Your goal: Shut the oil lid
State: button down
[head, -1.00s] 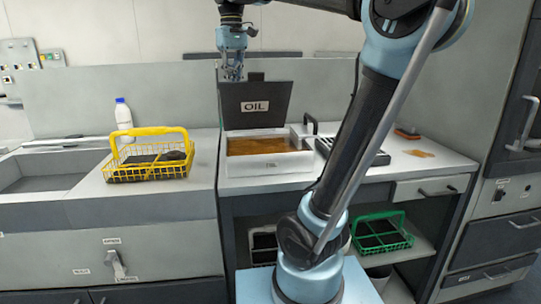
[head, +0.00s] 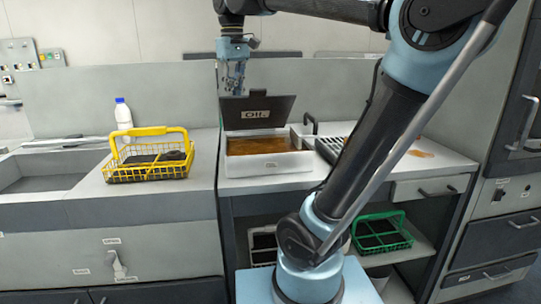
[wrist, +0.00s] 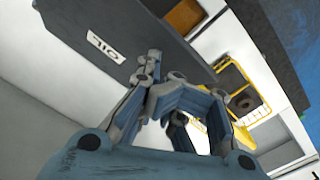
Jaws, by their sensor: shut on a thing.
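The oil lid (head: 240,113) is a dark panel marked OIL, partly open and tilted over the back of the white oil box (head: 270,167). Brown oil (head: 258,146) shows in the box below it. My gripper (head: 236,88) is at the lid's upper left edge, shut on it. In the wrist view the lid (wrist: 120,35) fills the upper left, and my gripper's fingers (wrist: 165,85) are at its edge. The exact contact is partly hidden by the fingers.
A yellow wire basket (head: 125,172) with dark contents stands left of the box, near a white bottle with a blue cap (head: 123,114). A dark rack (head: 331,150) stands to the right, partly behind my arm. A green basket (head: 382,247) sits on the lower shelf.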

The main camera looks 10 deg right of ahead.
aim_at(235, 98)
jog(key=shift+s+f, duration=0.15)
jog(key=shift+s+f, duration=0.75)
jog(key=shift+f, duration=0.3)
jog(key=shift+s+f, duration=0.7)
jog(key=shift+f, duration=0.35)
jog(key=shift+r, duration=0.1)
jog(key=shift+r, duration=4.4)
